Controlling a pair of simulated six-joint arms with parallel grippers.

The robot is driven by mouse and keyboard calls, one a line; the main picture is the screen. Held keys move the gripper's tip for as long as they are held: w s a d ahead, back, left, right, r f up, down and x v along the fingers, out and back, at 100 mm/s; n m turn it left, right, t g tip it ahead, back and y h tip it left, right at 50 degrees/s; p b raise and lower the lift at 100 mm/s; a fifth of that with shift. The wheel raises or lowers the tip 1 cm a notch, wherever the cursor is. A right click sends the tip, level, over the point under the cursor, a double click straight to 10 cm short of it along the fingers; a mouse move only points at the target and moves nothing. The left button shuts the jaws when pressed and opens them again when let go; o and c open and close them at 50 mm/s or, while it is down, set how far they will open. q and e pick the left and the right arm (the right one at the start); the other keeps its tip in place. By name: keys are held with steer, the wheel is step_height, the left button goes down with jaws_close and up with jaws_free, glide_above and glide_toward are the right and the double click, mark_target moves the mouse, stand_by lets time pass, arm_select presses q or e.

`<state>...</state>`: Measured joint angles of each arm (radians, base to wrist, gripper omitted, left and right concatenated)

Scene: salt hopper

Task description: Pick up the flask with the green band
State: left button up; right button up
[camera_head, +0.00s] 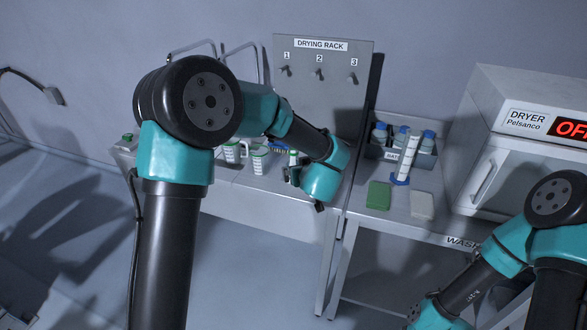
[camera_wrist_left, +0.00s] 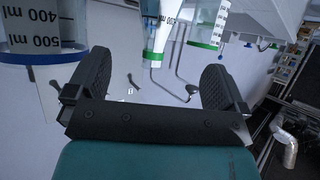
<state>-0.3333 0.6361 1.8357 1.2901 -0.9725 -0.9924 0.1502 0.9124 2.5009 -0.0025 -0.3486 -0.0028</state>
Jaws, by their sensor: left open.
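In the left wrist view, my left gripper (camera_wrist_left: 155,64) is open, with one finger at each side. Between the fingers, towards their tips, is a tapering clear flask (camera_wrist_left: 160,34) with a green band around its narrow end. I cannot tell whether it touches a finger. In the head view my left wrist hangs over the left bench, and a white vessel with green (camera_head: 293,157) shows beside it. The fingers there are mostly hidden by my arm. My right arm is at the lower right, its gripper out of frame.
A vessel with a blue band (camera_wrist_left: 45,40) is close by the left finger. Another green-ringed vessel (camera_wrist_left: 203,45) is near the right finger. White measuring vessels (camera_head: 258,162) stand left of my wrist. The drying rack board (camera_head: 320,95) is behind; a dryer (camera_head: 520,130) stands right.

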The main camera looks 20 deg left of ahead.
mark_target(294, 163)
arm_select(q)
steer(key=x, duration=0.5)
steer(key=shift+w+a+f, duration=0.15)
steer(key=shift+w, duration=0.05)
steer(key=shift+x, duration=2.6)
steer(key=shift+f, duration=0.15)
steer(key=shift+c, duration=0.2)
steer(key=c, duration=1.1)
steer(key=shift+c, duration=0.2)
